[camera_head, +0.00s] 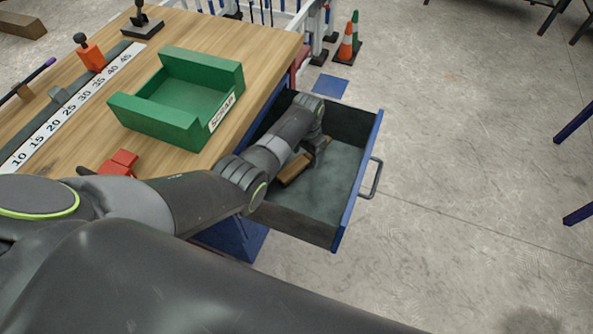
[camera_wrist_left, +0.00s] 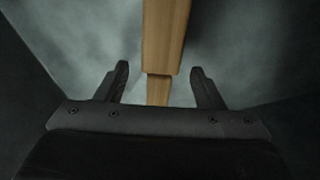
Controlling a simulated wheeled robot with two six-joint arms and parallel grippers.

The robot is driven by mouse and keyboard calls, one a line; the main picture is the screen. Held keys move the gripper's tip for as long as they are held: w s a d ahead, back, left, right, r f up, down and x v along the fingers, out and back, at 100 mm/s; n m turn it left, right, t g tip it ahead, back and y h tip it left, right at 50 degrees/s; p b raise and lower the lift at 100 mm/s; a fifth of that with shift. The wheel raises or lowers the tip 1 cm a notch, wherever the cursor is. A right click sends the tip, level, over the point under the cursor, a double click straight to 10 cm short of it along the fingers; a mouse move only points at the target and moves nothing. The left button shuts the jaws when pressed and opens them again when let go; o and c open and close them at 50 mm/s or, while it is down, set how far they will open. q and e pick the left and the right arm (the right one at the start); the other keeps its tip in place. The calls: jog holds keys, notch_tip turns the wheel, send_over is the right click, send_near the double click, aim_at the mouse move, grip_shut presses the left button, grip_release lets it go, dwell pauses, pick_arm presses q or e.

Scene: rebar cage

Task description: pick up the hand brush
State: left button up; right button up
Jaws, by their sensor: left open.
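The hand brush (camera_head: 294,169) lies in the open drawer, its light wooden body partly hidden by my left arm in the head view. In the left wrist view its wooden handle (camera_wrist_left: 159,88) runs between the two fingers, with a wider block toward the top; bristles do not show. My left gripper (camera_wrist_left: 158,82) is open, reaching down inside the drawer, with one finger on each side of the brush and a gap to each. In the head view the left gripper (camera_head: 318,146) shows only partly beneath the wrist. The right gripper is not in view.
The drawer (camera_head: 345,205) has a blue front and dark walls close around my left arm. The workbench (camera_head: 215,28) carries a green scrap tray (camera_head: 150,118), a number scale (camera_head: 75,108) and red clamps. Traffic cones (camera_head: 348,40) stand behind. The floor to the right is mostly clear.

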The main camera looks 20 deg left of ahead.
aim_at(306, 156)
pick_arm(q)
jog(key=shift+c, duration=0.4)
jog(key=c, duration=1.1)
notch_tip(306, 156, up, 10)
jog(key=p, duration=0.3)
jog(key=shift+c, duration=0.2)
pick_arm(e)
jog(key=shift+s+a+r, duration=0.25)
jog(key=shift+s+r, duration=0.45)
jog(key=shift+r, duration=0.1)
pick_arm(q)
jog(key=o, duration=0.5)
jog(key=shift+c, duration=1.2)
jog(key=shift+d, duration=0.1)
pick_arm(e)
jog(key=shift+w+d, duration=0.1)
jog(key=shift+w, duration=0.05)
